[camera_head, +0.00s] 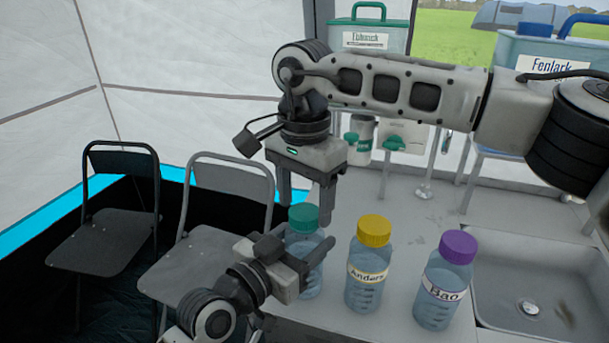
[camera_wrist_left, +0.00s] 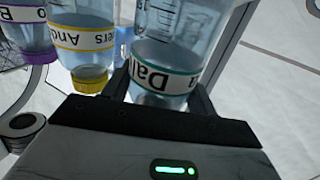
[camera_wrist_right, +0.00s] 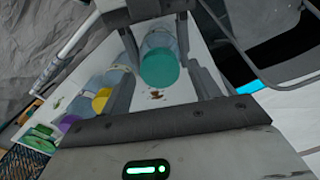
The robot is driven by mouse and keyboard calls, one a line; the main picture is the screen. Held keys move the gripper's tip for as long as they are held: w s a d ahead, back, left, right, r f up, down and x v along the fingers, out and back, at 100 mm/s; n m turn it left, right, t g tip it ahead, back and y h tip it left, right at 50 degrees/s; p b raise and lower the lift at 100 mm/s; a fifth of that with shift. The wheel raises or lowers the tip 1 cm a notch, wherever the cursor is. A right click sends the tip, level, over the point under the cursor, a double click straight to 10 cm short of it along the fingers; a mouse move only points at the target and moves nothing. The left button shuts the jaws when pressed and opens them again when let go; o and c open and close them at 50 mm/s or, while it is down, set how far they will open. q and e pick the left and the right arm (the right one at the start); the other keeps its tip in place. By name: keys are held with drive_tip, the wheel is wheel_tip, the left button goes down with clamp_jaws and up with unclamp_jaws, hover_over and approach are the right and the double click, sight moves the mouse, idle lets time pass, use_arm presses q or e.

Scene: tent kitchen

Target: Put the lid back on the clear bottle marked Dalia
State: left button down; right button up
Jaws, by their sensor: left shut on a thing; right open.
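The clear bottle marked Dalia (camera_head: 309,282) stands upright on the counter at the left of a row of bottles; its name shows in the left wrist view (camera_wrist_left: 168,80). A teal lid (camera_head: 303,217) sits on its top, also in the right wrist view (camera_wrist_right: 159,68); I cannot tell whether it is screwed tight. My left gripper (camera_head: 303,250) is shut around the Dalia bottle's body, below the lid. My right gripper (camera_head: 306,208) points down from above, open, with its fingers on either side of the lid and apparently apart from it.
The Anders bottle (camera_head: 368,280) with a yellow lid and the Bao bottle (camera_head: 443,290) with a purple lid stand to the right. A sink (camera_head: 540,275) lies beyond them. Labelled containers (camera_head: 368,38) stand at the back. Folding chairs (camera_head: 115,215) are at the left.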

drive_tip(key=shift+f, duration=0.55)
drive_tip(key=c, duration=1)
